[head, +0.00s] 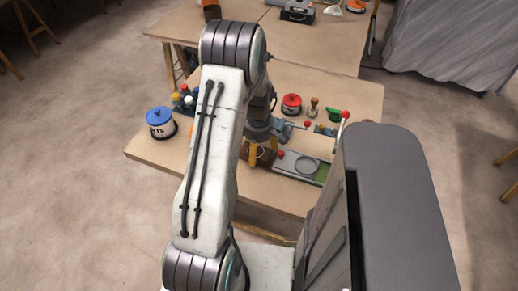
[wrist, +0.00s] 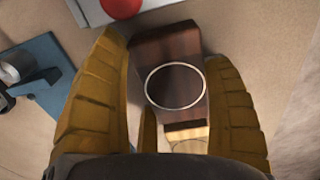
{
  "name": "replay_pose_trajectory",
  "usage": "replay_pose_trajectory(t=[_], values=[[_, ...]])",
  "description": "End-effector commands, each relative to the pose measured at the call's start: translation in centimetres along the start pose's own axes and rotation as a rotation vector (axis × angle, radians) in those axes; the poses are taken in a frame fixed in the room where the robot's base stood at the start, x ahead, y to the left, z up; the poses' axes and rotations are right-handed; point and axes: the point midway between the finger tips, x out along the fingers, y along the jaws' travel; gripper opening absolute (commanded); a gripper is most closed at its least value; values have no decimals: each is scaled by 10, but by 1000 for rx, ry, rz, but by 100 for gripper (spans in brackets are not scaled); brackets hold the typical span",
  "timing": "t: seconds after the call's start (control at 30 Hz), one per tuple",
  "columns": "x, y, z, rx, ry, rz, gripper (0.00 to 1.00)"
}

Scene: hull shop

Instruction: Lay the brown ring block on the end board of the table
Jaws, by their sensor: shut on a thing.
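The brown ring block (wrist: 183,50) is dark brown with a pale ring on its face. In the wrist view it lies between the two yellow fingers of my gripper (wrist: 168,90), which is shut on it. In the head view my gripper (head: 264,157) is over the near part of the table, and my arm hides much of it. A grey board (head: 303,167) with a ring outline and a green end lies just right of my gripper; I cannot tell whether it is the end board. A light wooden piece (wrist: 188,132) shows below the block in the wrist view.
The table (head: 340,92) holds a blue-lidded pot (head: 161,123) at left, a red-lidded pot (head: 291,104) and a wooden-handled stamp (head: 313,106) behind. A red knob (wrist: 120,8) stands close to the block. Bare table shows at the left front.

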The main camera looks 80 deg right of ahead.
Motion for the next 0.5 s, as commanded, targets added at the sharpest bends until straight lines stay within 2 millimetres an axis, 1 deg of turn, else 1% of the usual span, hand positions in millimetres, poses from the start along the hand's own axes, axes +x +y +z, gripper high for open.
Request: replay_pose_trajectory(t=[0.23,0.37,0.4,0.5], values=[[0,0,0,0,0,1,40],[4,0,0,0,0,1,40],[4,0,0,0,0,1,77],[3,0,0,0,0,1,86]])
